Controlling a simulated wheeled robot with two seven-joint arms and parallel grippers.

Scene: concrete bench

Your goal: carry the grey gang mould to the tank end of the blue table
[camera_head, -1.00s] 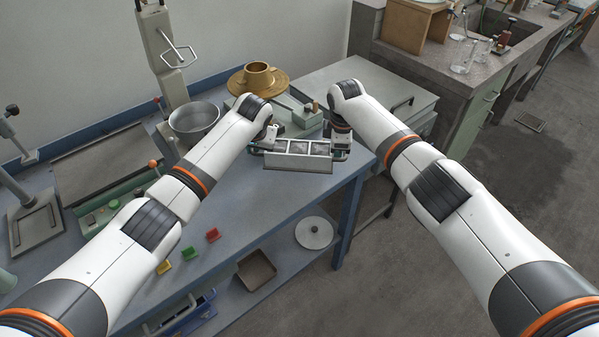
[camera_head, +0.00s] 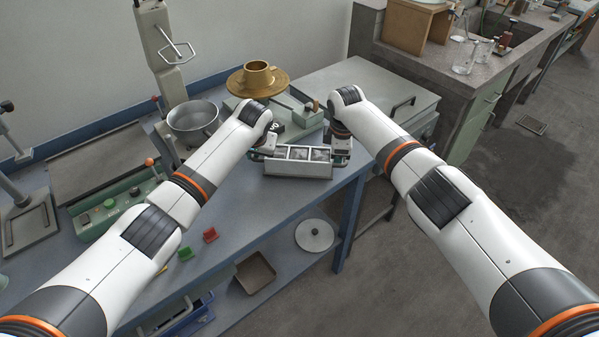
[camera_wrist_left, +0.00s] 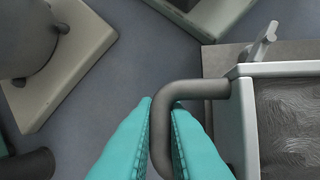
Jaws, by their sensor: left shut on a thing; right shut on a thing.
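The grey gang mould (camera_head: 298,169) is near the right end of the blue table (camera_head: 255,215), its open top showing three grey-filled compartments. My left gripper (camera_head: 266,149) is at its left end. In the left wrist view, the teal fingers (camera_wrist_left: 160,140) are shut on the bent grey handle (camera_wrist_left: 205,89), with the mould's pale wall (camera_wrist_left: 245,130) to the right. My right gripper (camera_head: 340,158) is shut at the mould's right end; its handle is hidden there. The mould looks about level. I cannot tell whether it touches the table.
A grey lidded tank (camera_head: 365,85) stands beyond the table's right end. Behind the mould are a brass-coloured pan (camera_head: 258,80) and a pale green scale-like box (camera_head: 300,115). A metal bowl (camera_head: 193,121) stands left. Green (camera_head: 186,254) and red (camera_head: 210,235) blocks lie near the front edge.

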